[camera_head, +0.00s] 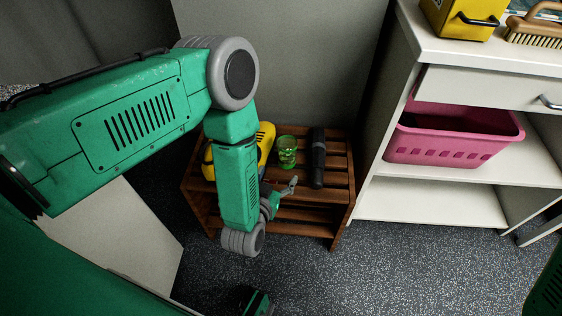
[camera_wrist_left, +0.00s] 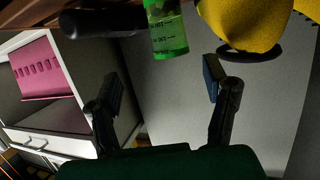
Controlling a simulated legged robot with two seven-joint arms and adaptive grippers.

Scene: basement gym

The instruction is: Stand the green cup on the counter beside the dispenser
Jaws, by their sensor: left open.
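The green cup (camera_head: 287,146) is see-through and stands on the slatted wooden rack, between a yellow object and a black cylinder. In the left wrist view the cup (camera_wrist_left: 167,30) shows upside down at the top, beyond and between my fingers. My left gripper (camera_head: 284,190) is just in front of the cup in the head view, partly hidden by its own wrist. The left wrist view shows its fingers (camera_wrist_left: 160,80) spread and empty. The white counter (camera_head: 440,47) is at the upper right. I cannot identify a dispenser for certain; a yellow box (camera_head: 460,18) stands on the counter.
The wooden rack (camera_head: 342,180) also holds the black cylinder (camera_head: 318,160) and the yellow object (camera_head: 266,140), both close to the cup. A brush (camera_head: 535,30) lies on the counter right of the yellow box. A pink basket (camera_head: 450,140) sits on the shelf below.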

